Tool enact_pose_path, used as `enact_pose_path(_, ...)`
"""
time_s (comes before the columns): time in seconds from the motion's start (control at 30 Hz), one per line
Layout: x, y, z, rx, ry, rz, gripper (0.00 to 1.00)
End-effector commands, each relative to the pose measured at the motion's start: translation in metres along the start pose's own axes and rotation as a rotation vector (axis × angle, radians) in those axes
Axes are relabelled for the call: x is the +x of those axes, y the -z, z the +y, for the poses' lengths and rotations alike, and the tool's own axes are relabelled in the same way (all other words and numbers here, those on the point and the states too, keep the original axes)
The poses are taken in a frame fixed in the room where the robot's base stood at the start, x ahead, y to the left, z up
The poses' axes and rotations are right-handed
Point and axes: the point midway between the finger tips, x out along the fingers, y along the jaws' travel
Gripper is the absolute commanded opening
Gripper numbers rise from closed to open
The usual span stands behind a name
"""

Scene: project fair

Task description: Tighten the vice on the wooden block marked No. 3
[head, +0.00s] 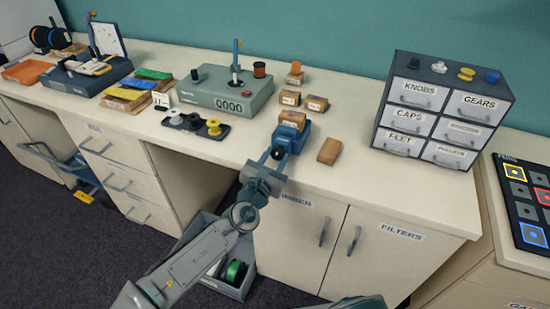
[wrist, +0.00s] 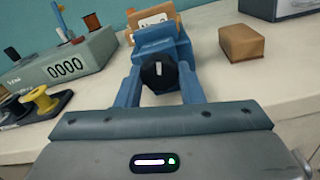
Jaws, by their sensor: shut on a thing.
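The blue vice (head: 287,138) stands near the front edge of the counter, with a wooden block (head: 293,117) at its jaws; in the wrist view the block (wrist: 150,20) shows behind the vice (wrist: 160,45). The block's marking is too small to read as a number. The vice's dark round knob (wrist: 159,76) faces me, with a white mark upright on its face. My gripper (head: 277,156) reaches it from the front, one finger on each side, shut on the knob. Whether the jaws press on the block I cannot tell.
A loose wooden block (head: 328,151) lies right of the vice, and several small blocks (head: 316,103) lie behind it. A counter device (head: 228,92) and a spool tray (head: 200,128) stand left. A drawer cabinet (head: 440,110) stands right. An open bin (head: 232,283) is on the floor.

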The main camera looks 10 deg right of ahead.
Motion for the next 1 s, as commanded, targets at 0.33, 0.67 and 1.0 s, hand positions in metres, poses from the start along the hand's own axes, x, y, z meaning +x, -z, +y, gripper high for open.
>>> enact_pose_path(0.33,-0.0001,0.0006,0.0007,0.322,-0.001,0.0,0.12)
enact_pose_path(0.67,-0.0001,0.001,0.0013,0.636,0.0,0.001,0.12)
enact_pose_path(1.0,-0.0002,0.0008,0.0018,0.961,-0.001,0.001,0.12)
